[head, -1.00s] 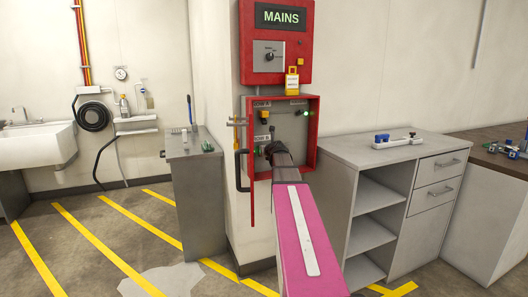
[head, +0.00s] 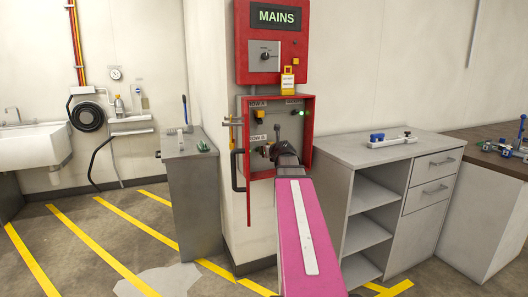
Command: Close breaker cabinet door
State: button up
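The red breaker cabinet (head: 307,142) hangs on the wall pillar below the red MAINS box. Its front is open, showing a grey inner panel with labels, small knobs and a green light. The cabinet door (head: 248,185) stands open at the left side, seen nearly edge-on, with a dark bar handle (head: 237,170) on its left. My gripper (head: 266,151) is in front of the lower middle of the open cabinet, right of the door's edge. My own wrist and arm partly hide it and the panel. I cannot tell whether its fingers are apart or touching anything.
The MAINS box (head: 291,48) above carries a rotary switch and a yellow tag (head: 288,80). A grey cabinet (head: 194,205) stands close at the left, below the door's handle side. A shelf counter (head: 345,150) stands at the right. Striped floor lies open at the left.

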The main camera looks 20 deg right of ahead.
aim_at(233, 155)
jog(key=k, duration=1)
